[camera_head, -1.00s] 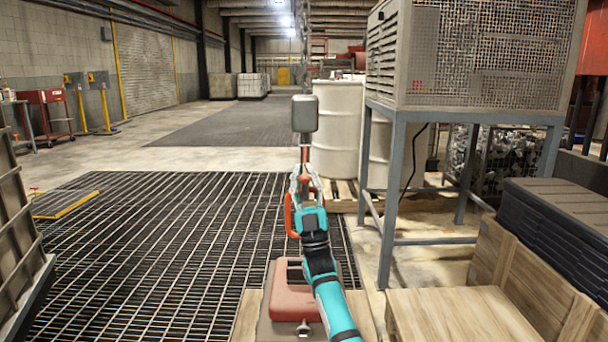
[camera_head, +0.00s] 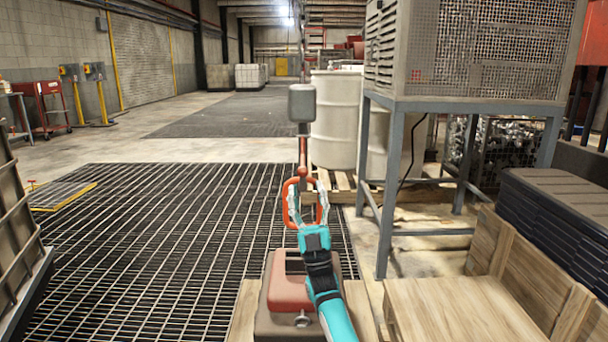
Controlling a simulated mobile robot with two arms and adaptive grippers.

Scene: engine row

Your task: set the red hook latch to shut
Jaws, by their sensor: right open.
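A red loop (camera_head: 287,203), which looks like the red hook latch, stands at the foot of a grey-capped upright post in the middle of the head view. My right gripper (camera_head: 306,190) is at the loop, its pale fingers spread apart and overlapping the loop's two sides. I cannot tell whether they touch it. The fingers and teal wrist hide the lower part of the loop. Below is a red and grey base (camera_head: 287,292) with a knob at its front. My left gripper is not in view.
A grey metal stand (camera_head: 390,190) carries a vented cabinet (camera_head: 470,50) on the right. A wooden crate (camera_head: 460,310) is at the lower right. A white drum (camera_head: 336,120) stands behind the post. Open floor grating (camera_head: 150,240) lies to the left.

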